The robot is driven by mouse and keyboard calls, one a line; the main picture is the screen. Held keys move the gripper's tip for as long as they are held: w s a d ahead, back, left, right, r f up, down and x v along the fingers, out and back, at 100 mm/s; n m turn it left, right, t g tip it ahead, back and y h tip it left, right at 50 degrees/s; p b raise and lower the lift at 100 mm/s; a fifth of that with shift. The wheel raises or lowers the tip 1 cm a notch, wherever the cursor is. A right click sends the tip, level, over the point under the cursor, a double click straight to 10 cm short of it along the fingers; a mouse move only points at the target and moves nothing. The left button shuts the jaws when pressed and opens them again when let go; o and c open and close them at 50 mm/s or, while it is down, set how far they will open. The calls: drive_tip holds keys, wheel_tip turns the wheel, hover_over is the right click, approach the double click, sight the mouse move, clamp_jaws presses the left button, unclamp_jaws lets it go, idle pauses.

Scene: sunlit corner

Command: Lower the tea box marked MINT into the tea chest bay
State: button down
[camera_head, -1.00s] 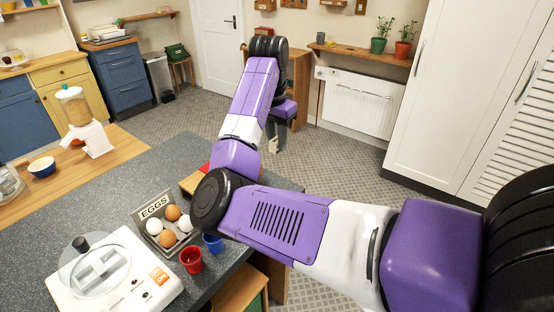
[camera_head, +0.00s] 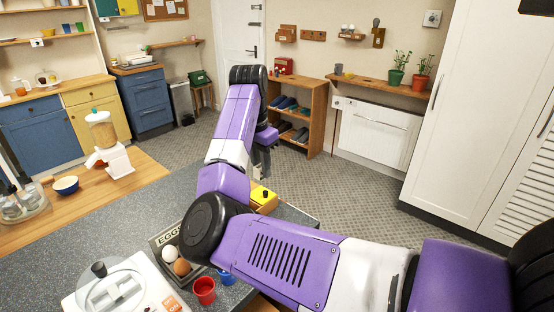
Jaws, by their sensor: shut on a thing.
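My gripper (camera_head: 262,162) hangs at the far end of my purple and white arm, above the far edge of the grey counter. Only a small part of it shows. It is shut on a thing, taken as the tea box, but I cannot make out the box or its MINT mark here. A yellow boxy thing (camera_head: 264,195) with a dark knob or spot shows just below the gripper, partly behind my arm. I cannot tell what it is. The tea chest and its bay cannot be made out; my arm covers that part of the counter.
On the grey counter (camera_head: 110,219) are an egg tray (camera_head: 164,240), a red cup (camera_head: 204,290), a blue cup (camera_head: 227,277) and a white appliance (camera_head: 120,290). A shoe rack (camera_head: 315,118) stands behind; floor between is clear.

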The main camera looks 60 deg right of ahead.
drive_tip(key=w+a+f+b, duration=0.1)
drive_tip(key=w+a+f, duration=0.1)
drive_tip(key=w+f, duration=0.3)
wheel_tip(320, 180, down, 3)
drive_tip(key=shift+a+r, duration=0.15)
drive_tip(key=shift+a, duration=0.2)
idle(0.6)
drive_tip(key=shift+f+b, duration=0.7)
drive_tip(key=shift+f, duration=1.45)
drive_tip(key=shift+f+b, duration=1)
drive_tip(key=shift+f, duration=1.55)
idle(0.5)
drive_tip(key=c, duration=1.1)
unclamp_jaws()
drive_tip(key=shift+c, duration=0.2)
wheel_tip(320, 180, up, 8)
drive_tip(key=shift+w+a+b, duration=0.15)
drive_tip(key=shift+a+b, duration=0.2)
drive_tip(key=shift+a, duration=0.1)
